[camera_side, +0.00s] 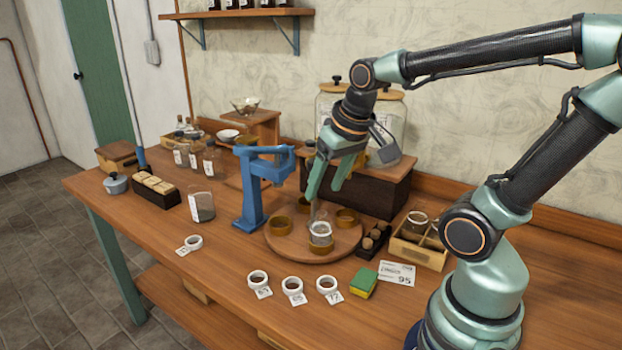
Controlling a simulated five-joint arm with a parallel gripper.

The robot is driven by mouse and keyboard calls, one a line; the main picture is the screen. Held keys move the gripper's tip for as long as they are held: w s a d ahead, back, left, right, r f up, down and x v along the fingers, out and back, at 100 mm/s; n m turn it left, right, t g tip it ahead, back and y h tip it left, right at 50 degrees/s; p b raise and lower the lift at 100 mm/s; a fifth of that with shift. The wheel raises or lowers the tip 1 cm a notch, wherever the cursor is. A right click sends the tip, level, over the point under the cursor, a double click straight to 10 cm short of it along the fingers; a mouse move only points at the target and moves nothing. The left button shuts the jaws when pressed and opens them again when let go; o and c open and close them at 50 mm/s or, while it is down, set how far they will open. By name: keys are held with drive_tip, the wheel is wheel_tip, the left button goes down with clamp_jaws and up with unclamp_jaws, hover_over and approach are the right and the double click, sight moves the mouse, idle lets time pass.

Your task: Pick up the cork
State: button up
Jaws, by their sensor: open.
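My gripper (324,193) is open, pointing down above the round wooden board (290,243). I see nothing between its fingers. A small dark rack (361,251) stands just right of the board and holds several small brown pieces (375,234) that look like corks. They are too small to tell apart. My gripper is above and to the left of this rack, apart from it. A glass vessel (321,229) sits in a brown ring (320,248) at the front of the board, below my gripper. A thin grey upright piece shows under the fingers; I cannot tell what it is.
A blue stand (249,195) is close left of my gripper. A wooden divided box (418,252) with a jar is at right. White rings, a sponge (363,283) and a card (397,274) lie in front.

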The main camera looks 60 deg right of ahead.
drive_tip(key=d+f+m+g, duration=0.2)
drive_tip(key=d+f+m, duration=0.15)
drive_tip(key=d, duration=0.35)
drive_tip(key=m+g, duration=0.2)
drive_tip(key=m, duration=0.4)
hover_over(368, 241)
wheel_tip(368, 241, down, 5)
drive_tip(key=shift+m+y, duration=0.25)
drive_tip(key=shift+y, duration=0.15)
drive_tip(key=f, duration=0.6)
drive_tip(key=shift+s+a, duration=0.15)
drive_tip(key=shift+s, duration=0.15)
drive_tip(key=shift+w+f, duration=0.15)
drive_tip(key=shift+f, duration=1.35)
drive_tip(key=shift+w+f, duration=0.1)
drive_tip(key=shift+f, duration=1.4)
clamp_jaws()
